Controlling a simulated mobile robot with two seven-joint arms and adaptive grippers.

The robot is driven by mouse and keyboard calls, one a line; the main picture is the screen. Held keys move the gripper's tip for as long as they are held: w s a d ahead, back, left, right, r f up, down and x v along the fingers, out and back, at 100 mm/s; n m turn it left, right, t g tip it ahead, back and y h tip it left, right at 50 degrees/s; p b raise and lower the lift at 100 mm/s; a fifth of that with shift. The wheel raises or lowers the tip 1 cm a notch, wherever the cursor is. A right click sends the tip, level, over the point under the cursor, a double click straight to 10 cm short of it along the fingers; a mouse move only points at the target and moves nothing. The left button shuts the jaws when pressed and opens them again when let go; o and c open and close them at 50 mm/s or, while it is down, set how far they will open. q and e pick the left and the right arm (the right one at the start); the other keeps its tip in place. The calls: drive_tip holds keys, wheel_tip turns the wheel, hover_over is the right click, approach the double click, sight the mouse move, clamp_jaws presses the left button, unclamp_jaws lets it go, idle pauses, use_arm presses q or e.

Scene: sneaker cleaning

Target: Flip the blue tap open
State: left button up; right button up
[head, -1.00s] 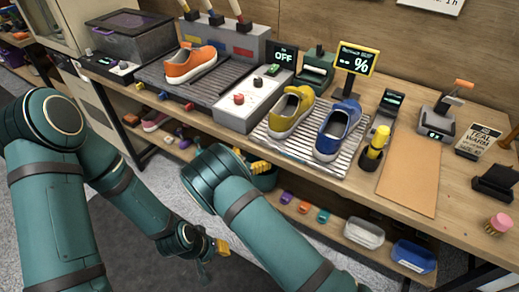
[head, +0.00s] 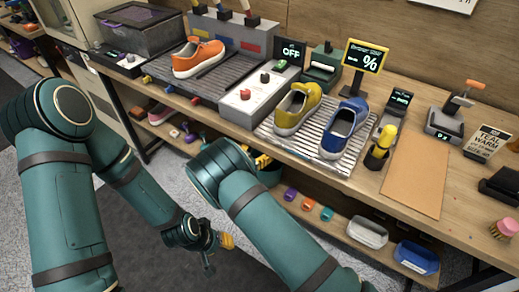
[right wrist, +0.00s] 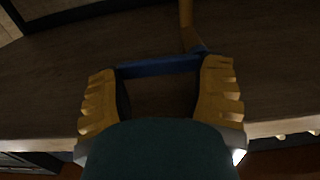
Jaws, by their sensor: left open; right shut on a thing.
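A blue bar (right wrist: 158,67), which looks like the lever of the blue tap, spans the gap between the yellow fingers of my right gripper (right wrist: 160,95) in the right wrist view. A brass-coloured rod (right wrist: 187,25) meets it near the right finger. My right gripper is shut on this bar. In the head view, only a bit of yellow finger of the right gripper (head: 261,159) shows at the bench front, and my forearm hides the bar. My left gripper (head: 218,246) is open and empty, low in front of the bench, away from the tap.
Small yellow, blue (head: 169,89) and red pieces line the bench's front edge. On the bench stand an orange shoe (head: 198,58), yellow shoe (head: 298,108) and blue shoe (head: 345,128). A lower shelf (head: 345,232) holds tubs. The floor by my left gripper is clear.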

drive_tip(key=shift+w+d+r, duration=0.1)
drive_tip(key=shift+w+d, duration=0.05)
drive_tip(key=shift+d, duration=0.05)
drive_tip(key=shift+w+f+m, duration=0.1)
drive_tip(key=shift+f+m, duration=0.2)
drive_tip(key=shift+m, duration=0.85)
drive_tip(key=shift+w+f+m, duration=0.1)
drive_tip(key=shift+f+m, duration=0.2)
drive_tip(key=shift+m, duration=0.9)
drive_tip(key=shift+f+m, duration=0.3)
drive_tip(key=shift+m, duration=0.85)
drive_tip(key=shift+a, duration=0.1)
drive_tip(key=o, duration=1.3)
drive_tip(key=shift+w+f, duration=0.1)
drive_tip(key=shift+f, duration=0.05)
drive_tip(key=shift+a+f, duration=0.1)
